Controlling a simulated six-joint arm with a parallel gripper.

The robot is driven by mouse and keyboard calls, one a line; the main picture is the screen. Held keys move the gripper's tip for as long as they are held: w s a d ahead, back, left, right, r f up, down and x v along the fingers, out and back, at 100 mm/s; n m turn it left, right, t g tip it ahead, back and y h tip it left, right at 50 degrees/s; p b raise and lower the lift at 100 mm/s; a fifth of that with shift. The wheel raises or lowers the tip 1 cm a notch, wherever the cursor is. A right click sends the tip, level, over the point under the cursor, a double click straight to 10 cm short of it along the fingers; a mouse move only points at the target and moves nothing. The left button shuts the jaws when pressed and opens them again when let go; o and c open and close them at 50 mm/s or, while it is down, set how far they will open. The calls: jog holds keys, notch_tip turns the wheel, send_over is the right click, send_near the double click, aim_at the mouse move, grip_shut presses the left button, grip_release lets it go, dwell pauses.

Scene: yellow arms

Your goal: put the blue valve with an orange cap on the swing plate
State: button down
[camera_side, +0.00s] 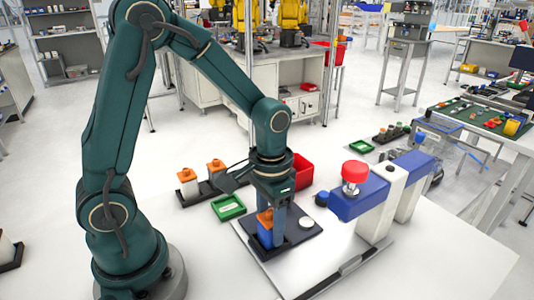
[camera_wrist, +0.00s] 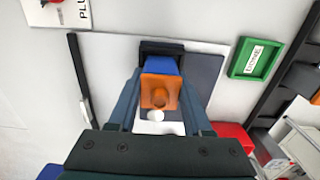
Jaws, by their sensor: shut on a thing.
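The blue valve with an orange cap (camera_side: 265,228) is upright between the fingers of my gripper (camera_side: 272,232), over the left part of a dark flat plate (camera_side: 296,232), which looks like the swing plate. I cannot tell for sure whether its base touches the plate. In the wrist view the orange cap (camera_wrist: 160,92) faces the camera, with the blue body showing above it, and my gripper (camera_wrist: 160,100) is shut on it from both sides. A black block (camera_wrist: 161,46) stands at the valve's far side on the plate (camera_wrist: 205,72).
A blue and white fixture with a red knob (camera_side: 355,172) stands right of the plate. A green tray (camera_side: 228,207), a red bin (camera_side: 302,168) and orange-capped white valves (camera_side: 187,180) are behind. The table's front right is clear.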

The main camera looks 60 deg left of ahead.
jog(key=shift+f, duration=0.15)
jog(key=shift+c, duration=1.6)
grip_release()
notch_tip(320, 180, up, 12)
jog(key=s, duration=0.1)
jog(key=t, duration=0.5)
send_near(266, 220)
jog(key=s+v, duration=0.1)
jog(key=v, duration=0.1)
jog(key=shift+s+d+f+t, duration=0.15)
jog(key=shift+s+f+t, duration=0.15)
jog(key=shift+f, duration=0.05)
